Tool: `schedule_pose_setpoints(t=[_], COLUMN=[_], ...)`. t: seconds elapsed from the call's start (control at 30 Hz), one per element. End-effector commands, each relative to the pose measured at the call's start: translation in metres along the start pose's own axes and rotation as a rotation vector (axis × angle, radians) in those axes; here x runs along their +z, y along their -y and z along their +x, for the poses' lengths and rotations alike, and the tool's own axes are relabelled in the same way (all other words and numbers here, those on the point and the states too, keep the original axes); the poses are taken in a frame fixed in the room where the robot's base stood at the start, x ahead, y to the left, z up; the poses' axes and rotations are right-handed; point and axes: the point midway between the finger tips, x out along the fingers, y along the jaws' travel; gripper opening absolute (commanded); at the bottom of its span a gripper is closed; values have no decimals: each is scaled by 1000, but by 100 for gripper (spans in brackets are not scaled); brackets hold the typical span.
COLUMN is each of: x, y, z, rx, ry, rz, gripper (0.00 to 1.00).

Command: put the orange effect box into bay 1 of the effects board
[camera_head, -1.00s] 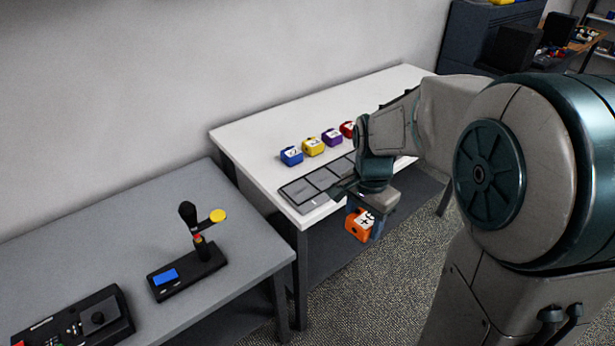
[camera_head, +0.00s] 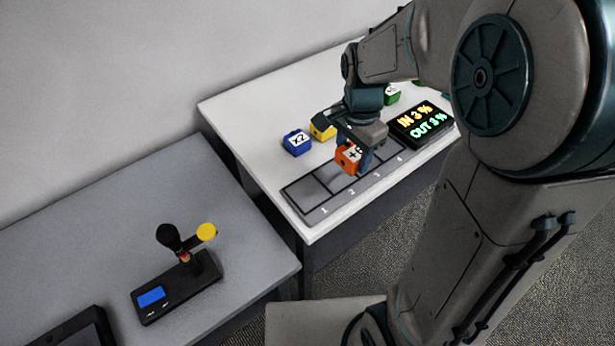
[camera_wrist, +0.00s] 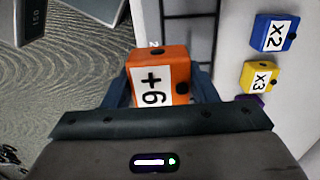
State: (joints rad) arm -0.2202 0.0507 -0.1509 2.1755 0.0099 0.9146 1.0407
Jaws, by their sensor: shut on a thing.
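The orange effect box (camera_head: 347,157), labelled "+6", is held in my gripper (camera_head: 354,160) over the effects board. In the wrist view the orange box (camera_wrist: 160,68) sits between the two fingers of my gripper (camera_wrist: 160,85), which are shut on its sides. The effects board (camera_head: 318,213) is a dark grey strip along the table's front edge, with bays numbered 1 to 4. Bay 1 (camera_head: 309,193), at the left end, looks empty. The box appears above the region of bays 2 and 3; its exact height is unclear. My wrist hides part of the board's back.
A blue "x2" box (camera_head: 297,142), a yellow box (camera_head: 322,130) and a green box (camera_head: 391,94) stand behind the board on the white table (camera_head: 245,113). A lit display (camera_head: 421,123) stands at the right. A grey table (camera_head: 90,215) with a black device (camera_head: 178,288) is at left.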

Motion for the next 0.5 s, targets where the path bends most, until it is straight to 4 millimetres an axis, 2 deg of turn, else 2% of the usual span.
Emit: schedule_pose_setpoints(t=[0.1, 0.3, 0.5], x=[24, 59, 78], y=[14, 38, 51], z=[17, 43, 56], rx=[5, 5, 2], ry=[2, 1, 0], rz=[-4, -1, 0], gripper=[26, 26, 26])
